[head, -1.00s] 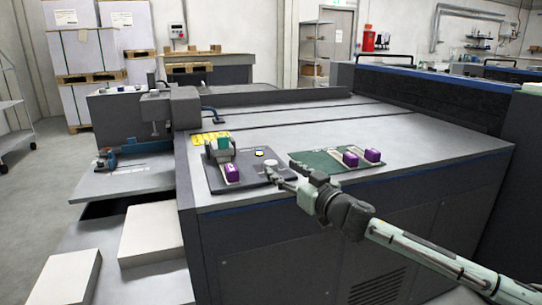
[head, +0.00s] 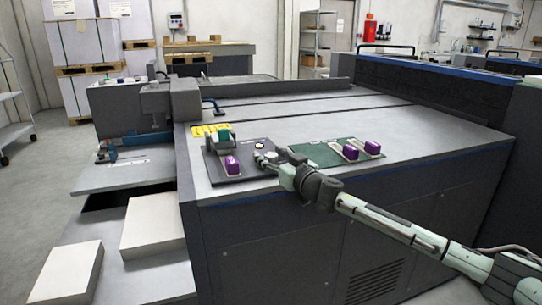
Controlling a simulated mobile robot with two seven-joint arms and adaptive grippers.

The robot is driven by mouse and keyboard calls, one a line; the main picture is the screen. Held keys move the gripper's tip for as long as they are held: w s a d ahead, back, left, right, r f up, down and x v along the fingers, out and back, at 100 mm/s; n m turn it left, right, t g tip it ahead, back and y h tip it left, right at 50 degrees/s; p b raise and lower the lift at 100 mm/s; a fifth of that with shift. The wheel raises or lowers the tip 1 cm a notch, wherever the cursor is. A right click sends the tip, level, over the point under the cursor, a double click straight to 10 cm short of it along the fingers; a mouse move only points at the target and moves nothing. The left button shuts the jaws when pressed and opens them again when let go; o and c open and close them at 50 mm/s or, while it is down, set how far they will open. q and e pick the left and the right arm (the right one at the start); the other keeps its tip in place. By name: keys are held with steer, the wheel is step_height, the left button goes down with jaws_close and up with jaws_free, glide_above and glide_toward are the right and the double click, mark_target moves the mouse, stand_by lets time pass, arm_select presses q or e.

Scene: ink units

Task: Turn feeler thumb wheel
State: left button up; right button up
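My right gripper (head: 264,161) reaches in from the lower right, over the right part of a dark grey plate (head: 244,171) on the machine's top. A small light round knob (head: 270,155) lies right at its fingertips. I cannot tell whether this is the feeler thumb wheel, or whether the fingers touch it. The fingers are too small to show open or shut. A small whitish-yellow round piece (head: 259,146) sits just behind on the plate. My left gripper is not in view.
The plate also carries a purple-and-white block (head: 232,165) and a green piece (head: 223,136) in a grey holder. A green mat (head: 319,154) to the right bears two purple blocks (head: 351,151).

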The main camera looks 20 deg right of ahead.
steer(key=c, duration=1.1)
steer(key=shift+a+m+h, duration=0.2)
steer(key=shift+m+h, duration=0.1)
steer(key=shift+h, duration=0.2)
steer(key=shift+m+h, duration=0.4)
steer(key=m+h+b, duration=0.1)
steer(key=h, duration=0.1)
steer(key=m+h+b, duration=0.1)
steer(key=h, duration=0.1)
steer(key=shift+d+m+t, duration=0.1)
steer(key=shift+m+t, duration=0.2)
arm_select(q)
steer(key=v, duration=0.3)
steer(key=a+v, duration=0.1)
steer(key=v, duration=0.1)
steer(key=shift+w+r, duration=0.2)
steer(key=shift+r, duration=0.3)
arm_select(e)
steer(key=shift+d+r+h, duration=0.1)
steer(key=shift+h, duration=0.3)
steer(key=o, duration=1.2)
steer(key=s, duration=0.4)
steer(key=s+a, duration=0.1)
steer(key=s, duration=0.7)
steer(key=shift+a, duration=0.25)
